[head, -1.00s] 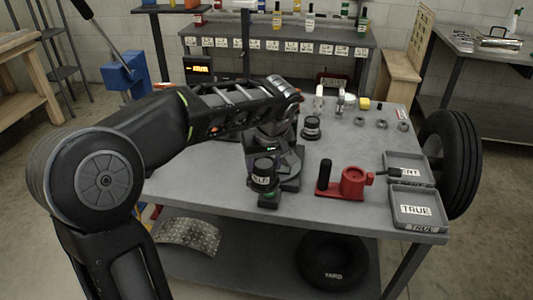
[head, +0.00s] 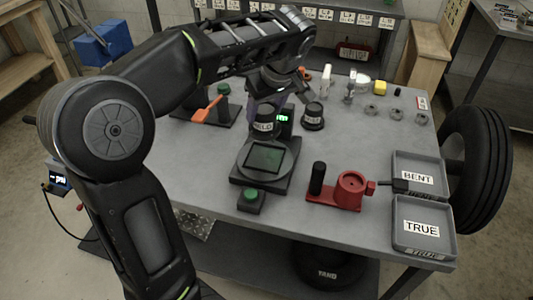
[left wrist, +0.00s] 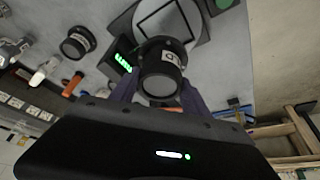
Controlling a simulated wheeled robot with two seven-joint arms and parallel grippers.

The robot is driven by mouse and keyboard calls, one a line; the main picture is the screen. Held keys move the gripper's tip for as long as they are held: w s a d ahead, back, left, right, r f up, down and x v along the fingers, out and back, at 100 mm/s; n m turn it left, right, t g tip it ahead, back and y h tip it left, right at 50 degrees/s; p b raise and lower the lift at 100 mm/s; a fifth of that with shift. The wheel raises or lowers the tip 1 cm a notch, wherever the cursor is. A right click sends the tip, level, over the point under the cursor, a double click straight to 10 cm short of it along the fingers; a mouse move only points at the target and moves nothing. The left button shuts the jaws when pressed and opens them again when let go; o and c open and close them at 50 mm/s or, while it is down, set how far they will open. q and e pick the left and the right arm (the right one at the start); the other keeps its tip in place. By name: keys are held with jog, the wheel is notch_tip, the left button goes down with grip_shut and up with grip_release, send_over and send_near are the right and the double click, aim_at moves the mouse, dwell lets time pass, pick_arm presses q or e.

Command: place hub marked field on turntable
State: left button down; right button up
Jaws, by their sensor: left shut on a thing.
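My left gripper (left wrist: 155,90) is shut on a dark round hub (left wrist: 163,70) with a white label. In the head view the label on this hub (head: 264,120) seems to read FIELD. Another labelled hub (head: 313,117) stands to the right. My right gripper is not in view.
A green button box (head: 250,200) sits before the turntable. A red fixture (head: 349,190) and grey BENT (head: 432,166) and TRUE (head: 440,248) trays are to the right. An orange-handled device (head: 207,110) stands at left.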

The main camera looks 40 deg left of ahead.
aim_at(265, 128)
pick_arm(q)
jog(key=shift+f, duration=3)
jog(key=shift+f+p, duration=0.35)
jog(key=shift+f, duration=1.55)
jog(key=shift+f, duration=0.1)
jog(key=c, duration=0.5)
grip_release()
jog(key=v, duration=1.2)
jog(key=shift+b, duration=0.35)
